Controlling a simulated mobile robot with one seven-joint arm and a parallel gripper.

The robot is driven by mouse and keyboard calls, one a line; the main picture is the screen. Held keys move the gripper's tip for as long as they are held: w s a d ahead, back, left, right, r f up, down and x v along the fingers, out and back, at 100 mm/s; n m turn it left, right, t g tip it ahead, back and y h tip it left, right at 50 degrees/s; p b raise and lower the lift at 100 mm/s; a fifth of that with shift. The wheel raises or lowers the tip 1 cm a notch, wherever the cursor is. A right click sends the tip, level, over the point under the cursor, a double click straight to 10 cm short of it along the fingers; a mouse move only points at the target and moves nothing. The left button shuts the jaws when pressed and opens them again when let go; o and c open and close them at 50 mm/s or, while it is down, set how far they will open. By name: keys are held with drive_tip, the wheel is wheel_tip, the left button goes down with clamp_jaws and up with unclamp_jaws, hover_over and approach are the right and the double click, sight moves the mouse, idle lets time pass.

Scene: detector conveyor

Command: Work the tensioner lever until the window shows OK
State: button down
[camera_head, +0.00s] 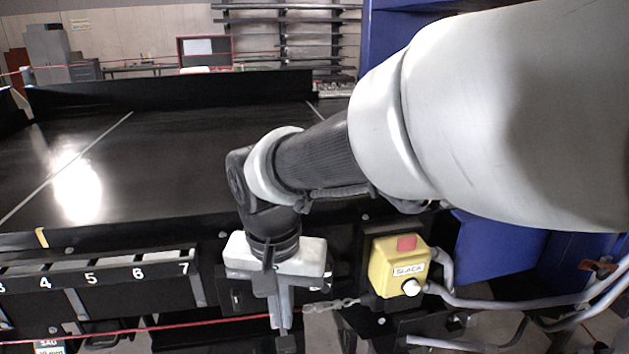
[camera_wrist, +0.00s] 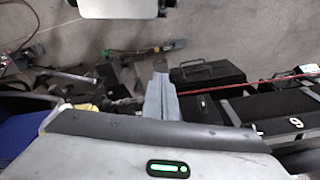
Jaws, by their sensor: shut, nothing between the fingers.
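A yellow switch box (camera_head: 398,268) hangs at the conveyor's front edge, with a red top part and a white knob. A red cord (camera_head: 180,327) runs from the left to a chain (camera_head: 343,303) beside the box. My gripper (camera_head: 279,326) points down left of the box, its fingers shut and empty near the cord. In the wrist view my shut fingers (camera_wrist: 161,78) are seen over dark parts. I cannot make out the tensioner lever for certain; it may be hidden behind my gripper.
The black conveyor (camera_head: 200,170) fills the left, with a numbered front rail (camera_head: 100,275). A small sign (camera_head: 49,345) stands low left. Grey bent tubing (camera_head: 500,300) and blue panels (camera_head: 500,250) lie right of the box. A black case (camera_wrist: 208,73) shows in the wrist view.

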sight(285, 345)
drive_tip(key=shift+a+f, duration=0.1)
drive_tip(key=shift+a, duration=0.15)
drive_tip(key=f+b, duration=0.1)
drive_tip(key=f, duration=0.1)
drive_tip(key=f+b, duration=0.4)
drive_tip(key=f, duration=0.1)
drive_tip(key=shift+w+d, duration=0.1)
drive_tip(key=shift+w, duration=0.25)
